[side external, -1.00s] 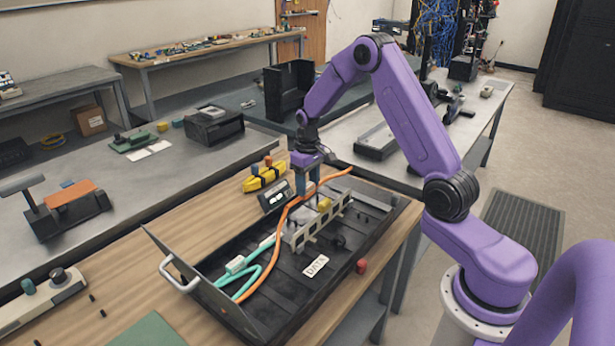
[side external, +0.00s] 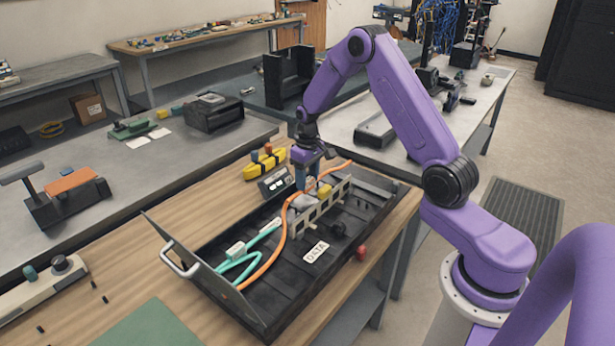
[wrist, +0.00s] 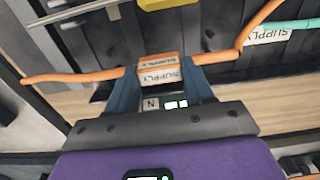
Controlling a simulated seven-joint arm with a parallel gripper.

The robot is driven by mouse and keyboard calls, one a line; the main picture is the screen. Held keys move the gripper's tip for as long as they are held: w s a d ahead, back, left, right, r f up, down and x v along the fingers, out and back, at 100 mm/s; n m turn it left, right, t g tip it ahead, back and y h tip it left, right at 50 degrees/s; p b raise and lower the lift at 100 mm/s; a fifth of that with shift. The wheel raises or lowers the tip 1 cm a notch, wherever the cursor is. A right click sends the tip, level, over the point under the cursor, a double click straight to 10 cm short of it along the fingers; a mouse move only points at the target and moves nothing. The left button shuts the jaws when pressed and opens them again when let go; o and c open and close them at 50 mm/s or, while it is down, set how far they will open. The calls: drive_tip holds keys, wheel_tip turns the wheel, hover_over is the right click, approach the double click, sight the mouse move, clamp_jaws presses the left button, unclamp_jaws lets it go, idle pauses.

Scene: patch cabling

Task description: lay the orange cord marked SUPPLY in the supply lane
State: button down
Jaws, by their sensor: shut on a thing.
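The orange cord (side external: 282,238) runs from the front left of the black tray (side external: 228,303), up through my gripper, and on past it to the right. My gripper (side external: 304,187) is shut on the cord's orange block, marked SUPPLY (wrist: 158,69), which sits between the two fingers in the wrist view. The cord leaves the block on both sides. My gripper is at the far side of the tray, beside the grey slotted divider (side external: 321,212). Whether the cord touches the tray floor under the fingers cannot be told.
A teal cord (side external: 246,266) lies at the tray's left, near the orange one. A DATA label (side external: 316,252) lies on the near side. A yellow tool (side external: 264,164) and a small dark box (side external: 275,183) stand just behind the tray. A red knob (side external: 361,253) is at the near edge.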

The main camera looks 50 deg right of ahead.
sight(307, 186)
drive_tip(key=shift+f, duration=1.8)
drive_tip(key=shift+c, duration=1.7)
unclamp_jaws()
drive_tip(key=shift+r, duration=0.15)
wheel_tip(307, 186, up, 17)
